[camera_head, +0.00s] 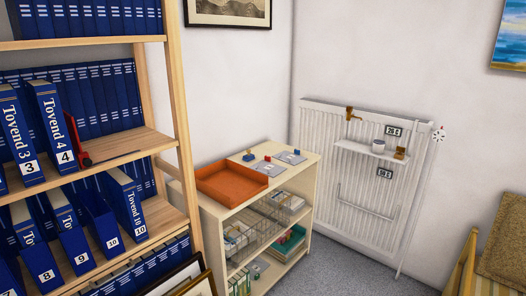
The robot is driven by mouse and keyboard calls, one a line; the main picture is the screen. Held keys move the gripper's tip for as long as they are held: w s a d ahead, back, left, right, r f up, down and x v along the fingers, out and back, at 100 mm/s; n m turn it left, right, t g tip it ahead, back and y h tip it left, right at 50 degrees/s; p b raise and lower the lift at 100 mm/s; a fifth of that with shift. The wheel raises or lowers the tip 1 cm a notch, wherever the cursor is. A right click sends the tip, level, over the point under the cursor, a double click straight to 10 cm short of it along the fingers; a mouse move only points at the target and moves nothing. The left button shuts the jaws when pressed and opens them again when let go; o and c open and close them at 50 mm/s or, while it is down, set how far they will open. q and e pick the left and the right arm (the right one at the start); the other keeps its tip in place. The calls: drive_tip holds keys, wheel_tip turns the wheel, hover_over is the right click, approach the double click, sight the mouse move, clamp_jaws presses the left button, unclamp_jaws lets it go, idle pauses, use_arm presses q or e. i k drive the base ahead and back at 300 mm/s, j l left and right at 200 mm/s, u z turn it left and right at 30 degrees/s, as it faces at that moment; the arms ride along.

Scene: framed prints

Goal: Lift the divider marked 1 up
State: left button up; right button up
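I see no divider on which a 1 can be read. On the low cabinet's top lie small flat grey pieces (290,157) with blue and red parts beside them; any marks on them are too small to read. Blue binders stand on the tall wooden shelf, among them ones marked 3 (14,125), 4 (52,130), 8 (35,255) and 9 (72,240). Two more nearby are marked 10. A red item (80,145) stands against the right side of the binder marked 4. Neither of my grippers is in view.
An orange tray (231,181) sits on the low cabinet (310,160), with wire baskets below. Frames lean low at front. Grey floor (340,270) is open at right.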

sight(265, 167)
drive_tip(key=i+l, duration=0.2)
drive_tip(key=i, duration=0.2)
drive_tip(key=i+l+z, duration=0.1)
drive_tip(key=i, duration=0.35)
drive_tip(key=i+l, duration=0.7)
drive_tip(key=i+j+u, duration=0.05)
drive_tip(key=i, duration=0.05)
